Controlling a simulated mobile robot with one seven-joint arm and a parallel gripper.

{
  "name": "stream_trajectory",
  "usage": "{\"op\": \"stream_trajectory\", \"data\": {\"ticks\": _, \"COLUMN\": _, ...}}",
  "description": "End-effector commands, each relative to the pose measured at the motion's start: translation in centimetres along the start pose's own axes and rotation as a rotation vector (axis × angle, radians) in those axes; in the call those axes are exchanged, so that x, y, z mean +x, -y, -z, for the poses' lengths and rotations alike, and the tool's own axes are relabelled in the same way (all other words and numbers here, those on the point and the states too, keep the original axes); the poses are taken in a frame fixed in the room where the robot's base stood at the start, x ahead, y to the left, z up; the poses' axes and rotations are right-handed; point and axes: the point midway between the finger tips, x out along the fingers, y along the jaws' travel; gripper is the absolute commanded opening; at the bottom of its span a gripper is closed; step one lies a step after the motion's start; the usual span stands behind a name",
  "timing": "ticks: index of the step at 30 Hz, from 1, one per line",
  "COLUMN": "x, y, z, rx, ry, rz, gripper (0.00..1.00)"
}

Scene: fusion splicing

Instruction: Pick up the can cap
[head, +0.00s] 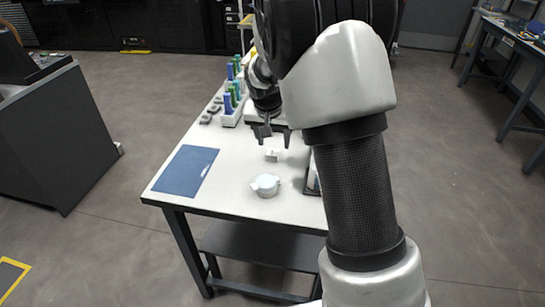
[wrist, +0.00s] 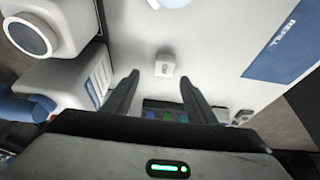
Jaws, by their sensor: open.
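A pale, round, cap-like piece (head: 265,185) with small tabs on its sides lies on the white table near the front edge. Its edge also shows at the top of the wrist view (wrist: 171,3). It may be the can cap, but I cannot tell for sure. A small white block (head: 272,155) stands behind it, with a grey mark on its face in the wrist view (wrist: 164,66). My gripper (head: 274,139) is open and empty above the table, just behind the block. In the wrist view its fingers (wrist: 160,80) are apart, with the block beyond their tips.
A blue mat (head: 186,170) marked REFILL lies at the table's left front. Blue and green bottles in white racks (head: 229,117) and small grey pieces (head: 208,115) stand at the back left. A dark-edged item (head: 311,180) is partly hidden behind my arm.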

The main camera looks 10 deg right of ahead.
Motion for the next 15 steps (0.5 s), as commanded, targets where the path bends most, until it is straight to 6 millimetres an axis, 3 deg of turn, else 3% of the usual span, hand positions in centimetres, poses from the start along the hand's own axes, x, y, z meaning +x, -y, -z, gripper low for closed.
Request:
{"op": "stream_trajectory", "data": {"ticks": 8, "x": 1.8, "y": 0.2, "z": -0.1, "rx": -0.001, "ry": 0.001, "rz": 0.001, "gripper": 0.52}}
{"op": "stream_trajectory", "data": {"ticks": 15, "x": 5.3, "y": 0.8, "z": -0.4, "rx": -0.001, "ry": 0.002, "rz": 0.000, "gripper": 0.52}}
